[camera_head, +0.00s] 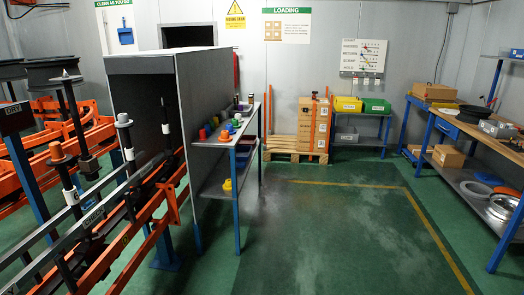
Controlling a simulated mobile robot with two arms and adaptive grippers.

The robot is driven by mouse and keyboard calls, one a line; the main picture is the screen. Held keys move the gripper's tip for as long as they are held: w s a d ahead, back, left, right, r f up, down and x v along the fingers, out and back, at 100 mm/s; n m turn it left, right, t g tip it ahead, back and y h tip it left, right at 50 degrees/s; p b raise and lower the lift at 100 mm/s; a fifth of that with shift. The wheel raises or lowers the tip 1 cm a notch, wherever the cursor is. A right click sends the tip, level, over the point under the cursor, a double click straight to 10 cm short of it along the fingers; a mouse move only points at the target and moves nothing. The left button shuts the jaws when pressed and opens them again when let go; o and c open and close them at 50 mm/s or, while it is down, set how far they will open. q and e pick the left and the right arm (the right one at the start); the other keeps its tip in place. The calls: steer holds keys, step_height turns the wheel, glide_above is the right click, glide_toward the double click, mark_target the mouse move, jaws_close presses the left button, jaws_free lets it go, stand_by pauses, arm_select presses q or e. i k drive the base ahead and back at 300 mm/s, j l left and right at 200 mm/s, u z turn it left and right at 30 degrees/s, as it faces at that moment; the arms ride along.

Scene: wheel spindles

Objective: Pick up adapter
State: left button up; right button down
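No part that I can name for certain as the adapter shows. Upright black spindles (69,112) with grey or orange caps stand on an orange and grey frame (145,217) at the left. Neither of my grippers is in view.
Boxes on a pallet (291,145) and a small bench with yellow and green bins (348,105) are at the back. A workbench (480,139) lines the right. The green floor between is clear.

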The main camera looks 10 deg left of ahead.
mark_target(123, 120)
steer(key=i, duration=0.7)
steer(key=i+l+u, duration=0.15)
steer(key=i, duration=0.55)
steer(key=i+l, duration=0.1)
steer(key=i, duration=0.6)
steer(key=j+u, duration=0.05)
